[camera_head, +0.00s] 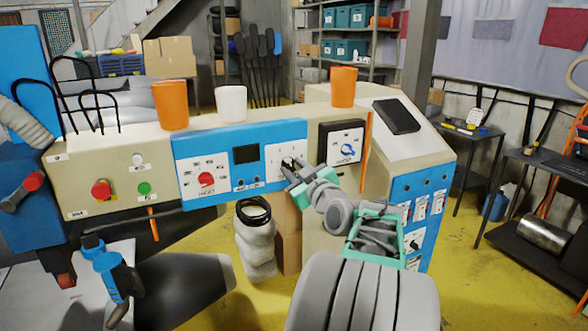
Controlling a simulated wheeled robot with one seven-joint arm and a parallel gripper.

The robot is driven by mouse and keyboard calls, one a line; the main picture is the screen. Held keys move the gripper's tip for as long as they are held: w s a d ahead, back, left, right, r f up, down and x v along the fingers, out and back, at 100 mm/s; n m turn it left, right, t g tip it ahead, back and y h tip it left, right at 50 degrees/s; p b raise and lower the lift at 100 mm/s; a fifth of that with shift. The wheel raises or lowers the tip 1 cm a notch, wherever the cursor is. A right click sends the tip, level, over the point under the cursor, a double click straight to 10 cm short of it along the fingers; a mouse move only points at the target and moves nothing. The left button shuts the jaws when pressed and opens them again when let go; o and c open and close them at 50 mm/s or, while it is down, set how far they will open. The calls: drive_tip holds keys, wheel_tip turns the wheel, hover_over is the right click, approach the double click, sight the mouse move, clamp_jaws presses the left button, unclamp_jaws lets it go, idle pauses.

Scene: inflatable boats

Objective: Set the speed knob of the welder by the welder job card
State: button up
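The welder is a long beige machine with a blue control panel (245,134). A red knob (206,178) with small labels around it sits on the panel's left part. A white plate (275,155) with marks is on its right part. A blue knob (348,151) sits on a separate black-framed white plate further right. My gripper (291,166) is at the white plate, its fingertips by a small dark part that may be a knob. Whether the fingers are closed on it cannot be seen. The labels are too small to read, and I cannot tell which item is the job card.
Orange cups (171,104) (343,87) and a white cup (231,103) stand on top of the machine. A dark tablet (397,116) lies on the sloped right end. A red button (101,189) and green button (144,188) are at left.

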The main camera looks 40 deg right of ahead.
clamp_jaws()
drive_tip(key=shift+m+b, duration=0.45)
drive_tip(key=shift+m, duration=0.05)
drive_tip(key=m+b, duration=0.2)
drive_tip(key=m, duration=0.1)
drive_tip(key=shift+f+m+b, duration=0.15)
drive_tip(key=shift+m+b, duration=0.15)
drive_tip(key=m+b, duration=0.1)
drive_tip(key=m, duration=0.3)
drive_tip(key=shift+m, duration=0.3)
drive_tip(key=m, duration=0.5)
drive_tip(key=shift+r, duration=0.2)
drive_tip(key=m+p, duration=0.1)
drive_tip(key=m, duration=0.4)
drive_tip(key=shift+m+p, duration=0.3)
drive_tip(key=shift+m, duration=0.1)
drive_tip(key=shift+f, duration=0.1)
